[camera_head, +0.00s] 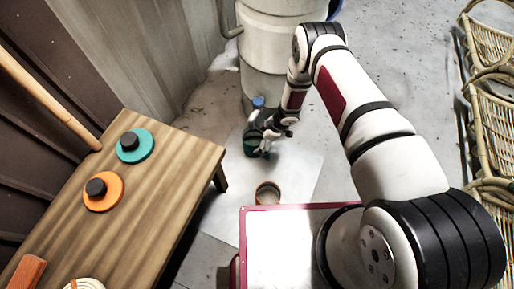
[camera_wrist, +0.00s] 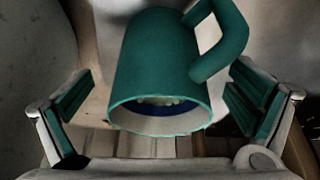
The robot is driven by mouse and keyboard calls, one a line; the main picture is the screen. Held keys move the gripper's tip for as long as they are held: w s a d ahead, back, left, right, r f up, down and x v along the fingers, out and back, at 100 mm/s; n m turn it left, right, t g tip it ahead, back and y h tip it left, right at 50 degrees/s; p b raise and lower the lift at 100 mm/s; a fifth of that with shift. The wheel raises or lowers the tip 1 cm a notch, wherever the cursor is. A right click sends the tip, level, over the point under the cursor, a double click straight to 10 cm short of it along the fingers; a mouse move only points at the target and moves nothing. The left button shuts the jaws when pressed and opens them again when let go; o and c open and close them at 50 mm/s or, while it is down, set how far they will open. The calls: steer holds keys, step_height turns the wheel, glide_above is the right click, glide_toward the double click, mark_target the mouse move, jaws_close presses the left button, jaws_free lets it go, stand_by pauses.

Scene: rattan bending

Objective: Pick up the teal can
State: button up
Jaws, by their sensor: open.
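The teal can (camera_wrist: 158,70) fills the middle of the wrist view. Its light rim faces the camera, and a blue band shows inside. A thick teal handle or spout (camera_wrist: 222,40) sticks out on its right side. In the head view the can (camera_head: 250,147) is a small green shape, partly hidden by my gripper (camera_head: 268,132), near the foot of a pale tank. In the wrist view my gripper (camera_wrist: 160,103) is open, with one finger on each side of the can. A gap shows at the left finger; the right finger is close to the handle or spout.
A wooden bench (camera_head: 165,200) on the left carries a teal disc (camera_head: 135,146) and an orange disc (camera_head: 103,192) with black knobs. A brown round container (camera_head: 267,194) stands on a pale floor sheet. The pale tank (camera_head: 268,55) is behind my gripper. Rattan chairs (camera_head: 490,110) line the right.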

mark_target(257, 143)
steer(key=b+x, duration=0.2)
steer(key=x, duration=0.2)
steer(key=shift+a+f, duration=0.15)
steer(key=shift+a, duration=0.1)
steer(key=shift+w, duration=0.1)
steer(key=shift+c, duration=0.6)
steer(key=c, duration=1.8)
